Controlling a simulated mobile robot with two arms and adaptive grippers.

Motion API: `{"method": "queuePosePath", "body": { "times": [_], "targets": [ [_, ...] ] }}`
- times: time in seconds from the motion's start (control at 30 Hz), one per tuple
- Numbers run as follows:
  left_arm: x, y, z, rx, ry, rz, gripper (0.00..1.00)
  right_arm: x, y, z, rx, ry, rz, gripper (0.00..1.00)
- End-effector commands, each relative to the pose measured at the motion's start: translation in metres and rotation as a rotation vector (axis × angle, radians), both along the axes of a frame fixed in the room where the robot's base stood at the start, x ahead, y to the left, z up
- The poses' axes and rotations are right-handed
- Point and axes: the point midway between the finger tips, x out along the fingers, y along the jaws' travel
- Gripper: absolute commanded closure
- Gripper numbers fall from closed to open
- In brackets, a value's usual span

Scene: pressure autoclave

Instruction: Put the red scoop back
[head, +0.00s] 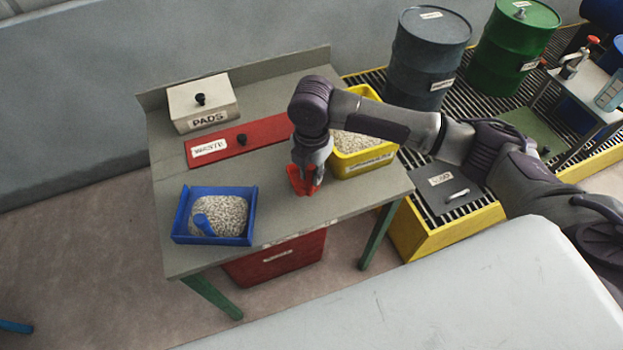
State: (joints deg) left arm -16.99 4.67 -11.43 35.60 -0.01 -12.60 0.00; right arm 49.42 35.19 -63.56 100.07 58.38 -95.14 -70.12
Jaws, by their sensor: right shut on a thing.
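The red scoop (296,182) is at the fingers of my right gripper (309,176), over the front middle of the grey table (283,217). The gripper points down and is shut on the scoop. I cannot tell whether the scoop touches the table top. A yellow bin (366,167) of pale granules stands just right of the scoop, partly hidden by my right arm. A blue tray (249,215) of similar granules, with a blue scoop (203,224) in it, stands at the front left. My left gripper is not in view.
A red lid (221,155) with a black knob lies behind the scoop. A box labelled PADS (187,96) stands at the back left. A red bin (277,261) is under the table. Drums (433,57) stand on a yellow-edged grating at right. Bare table lies between blue tray and scoop.

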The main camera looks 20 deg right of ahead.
Motion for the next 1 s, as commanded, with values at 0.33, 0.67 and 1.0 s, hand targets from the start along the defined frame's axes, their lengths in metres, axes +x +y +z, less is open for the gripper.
{"method": "queuePosePath", "body": {
  "times": [0.33,0.67,1.0],
  "targets": [
    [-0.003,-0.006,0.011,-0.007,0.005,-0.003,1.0,0.0,0.0,-0.039,-0.001,0.001,0.001,1.0],
    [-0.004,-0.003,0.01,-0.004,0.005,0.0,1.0,0.0,0.0,-0.043,-0.001,-0.001,0.0,1.0],
    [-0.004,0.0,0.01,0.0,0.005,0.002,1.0,0.0,0.0,-0.043,-0.001,-0.001,0.0,0.53]
  ]
}}
